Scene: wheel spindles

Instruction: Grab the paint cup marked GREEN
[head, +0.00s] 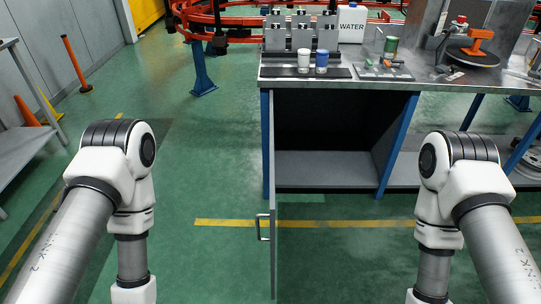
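A white cup (303,60) and a blue cup (321,62) stand further left on a dark strip at the bench's front edge. My two arms come in from the lower left and lower right, well short of the bench. Their lower ends run out of the bottom of the picture, so both grippers are hidden.
A white WATER container (352,22) stands behind the cups, beside grey upright panels (301,34). A round turntable (474,54) with an orange part is at the right. Under the bench is an open cabinet; its door (272,200) juts toward me. Green floor at left is mostly clear.

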